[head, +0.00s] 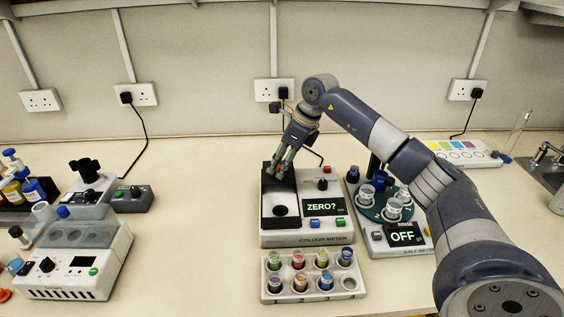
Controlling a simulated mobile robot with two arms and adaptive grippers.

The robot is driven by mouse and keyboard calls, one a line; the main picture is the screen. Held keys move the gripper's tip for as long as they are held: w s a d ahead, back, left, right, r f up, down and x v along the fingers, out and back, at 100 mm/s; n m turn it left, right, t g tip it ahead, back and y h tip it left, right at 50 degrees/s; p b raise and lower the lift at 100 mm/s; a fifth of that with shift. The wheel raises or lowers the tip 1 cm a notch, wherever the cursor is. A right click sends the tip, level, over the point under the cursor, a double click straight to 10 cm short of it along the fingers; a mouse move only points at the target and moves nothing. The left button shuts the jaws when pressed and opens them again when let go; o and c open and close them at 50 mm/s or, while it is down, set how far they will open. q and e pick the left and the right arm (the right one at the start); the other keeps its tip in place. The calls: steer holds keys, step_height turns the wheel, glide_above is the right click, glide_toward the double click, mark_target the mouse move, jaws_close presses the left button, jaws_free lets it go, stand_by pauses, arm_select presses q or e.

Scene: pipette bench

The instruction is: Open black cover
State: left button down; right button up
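The colour meter (306,239) is a pale box in the middle of the bench, with a screen reading "ZERO?". My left gripper is out of view.
A white rack (311,294) with several coloured vials stands just in front of the meter. A white device (66,283) stands at left, with clear bench between.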

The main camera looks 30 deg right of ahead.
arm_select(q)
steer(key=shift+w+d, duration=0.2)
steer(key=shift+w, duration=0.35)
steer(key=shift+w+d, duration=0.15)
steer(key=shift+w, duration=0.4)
arm_select(e)
steer(key=v, duration=1.2)
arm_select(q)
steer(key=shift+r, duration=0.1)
arm_select(e)
steer(key=shift+w+r, duration=0.1)
